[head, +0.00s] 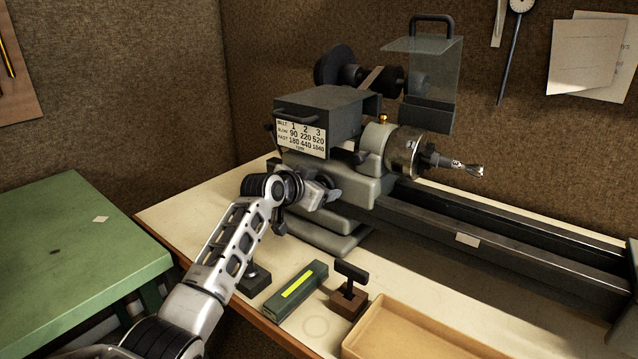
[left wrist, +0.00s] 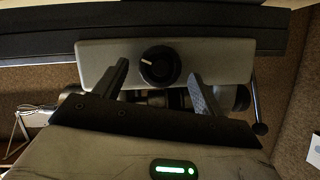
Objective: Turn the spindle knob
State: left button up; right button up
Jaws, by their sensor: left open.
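The spindle knob (left wrist: 159,66) is a round black knob with a white pointer mark, on a grey panel (left wrist: 218,58) of the lathe in the left wrist view. My left gripper (left wrist: 160,75) is open, with one finger on each side of the knob; whether they touch it I cannot tell. In the head view my left gripper (head: 328,194) is at the front of the lathe headstock (head: 325,103), below the speed plate. The knob cannot be made out there. My right gripper is not in view.
The chuck (head: 405,151) with a drill bit points right above the lathe bed (head: 500,227). A green table (head: 70,245) stands at left.

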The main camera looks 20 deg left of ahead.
pick_arm(q)
jog(key=shift+w+d+f, duration=0.1)
jog(key=shift+w, duration=0.15)
jog(key=c, duration=1)
jog(key=n+h, duration=0.1)
jog(key=n+h+b, duration=0.1)
jog(key=n, duration=0.1)
jog(key=shift+w+a+g+h, duration=0.1)
jog(key=shift+a+g+h, duration=0.2)
jog(key=shift+g, duration=0.1)
jog(key=o, duration=1)
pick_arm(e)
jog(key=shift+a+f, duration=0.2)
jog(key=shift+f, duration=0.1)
